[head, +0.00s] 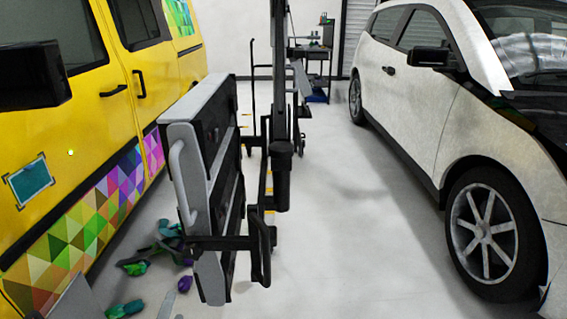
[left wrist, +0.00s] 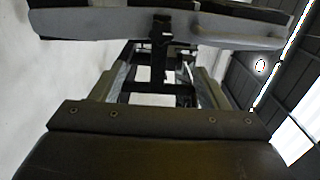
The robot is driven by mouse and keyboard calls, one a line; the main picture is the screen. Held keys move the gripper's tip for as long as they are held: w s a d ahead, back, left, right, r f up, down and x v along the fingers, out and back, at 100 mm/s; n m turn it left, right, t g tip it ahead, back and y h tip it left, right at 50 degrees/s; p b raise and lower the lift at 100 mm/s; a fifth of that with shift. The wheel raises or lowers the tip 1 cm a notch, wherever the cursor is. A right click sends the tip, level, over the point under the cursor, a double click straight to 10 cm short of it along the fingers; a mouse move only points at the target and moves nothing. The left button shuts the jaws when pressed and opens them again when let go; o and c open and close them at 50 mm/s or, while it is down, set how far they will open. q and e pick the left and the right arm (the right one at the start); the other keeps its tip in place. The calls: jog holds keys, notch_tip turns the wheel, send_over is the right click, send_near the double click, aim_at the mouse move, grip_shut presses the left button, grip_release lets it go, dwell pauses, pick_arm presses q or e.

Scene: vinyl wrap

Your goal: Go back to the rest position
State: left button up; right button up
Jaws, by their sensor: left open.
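My left gripper (left wrist: 158,88) shows in the left wrist view with its two grey fingers spread apart. I see no object clamped between them. In the head view a grey part of it (head: 76,299) shows at the bottom left edge, low beside the yellow van (head: 115,128); most of it is cut off. A grey and black panelled trolley (head: 205,200) with a side handle stands in front of me, right of that part. The same grey panel and handle (left wrist: 240,39) cross the top of the left wrist view, beyond the fingers. My right gripper is not in view.
Crumpled teal, green and purple scraps (head: 135,268) lie on the floor between the van and the trolley. A white car (head: 425,115) stands on the right. A small workbench (head: 315,55) is at the back. The floor (head: 345,220) between trolley and car is clear.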

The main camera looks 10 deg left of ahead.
pick_arm(q)
jog(key=s+f+n+g+h, duration=0.1)
jog(key=s+f+n+g, duration=0.6)
jog(key=f, duration=0.6)
jog(key=s+f+n+g, duration=0.6)
jog(key=s+f, duration=0.3)
jog(key=f, duration=0.4)
jog(key=s+d+f+n+g+h, duration=0.35)
jog(key=s+d+f, duration=0.2)
jog(key=s, duration=0.35)
jog(key=s+a+y+p, duration=0.1)
jog(key=s+a+p, duration=0.1)
jog(key=s+p, duration=0.8)
jog(key=p, duration=0.7)
jog(key=shift+s+a+r+m, duration=0.2)
jog(key=shift+a+r+m, duration=0.05)
jog(key=shift+a+m, duration=0.1)
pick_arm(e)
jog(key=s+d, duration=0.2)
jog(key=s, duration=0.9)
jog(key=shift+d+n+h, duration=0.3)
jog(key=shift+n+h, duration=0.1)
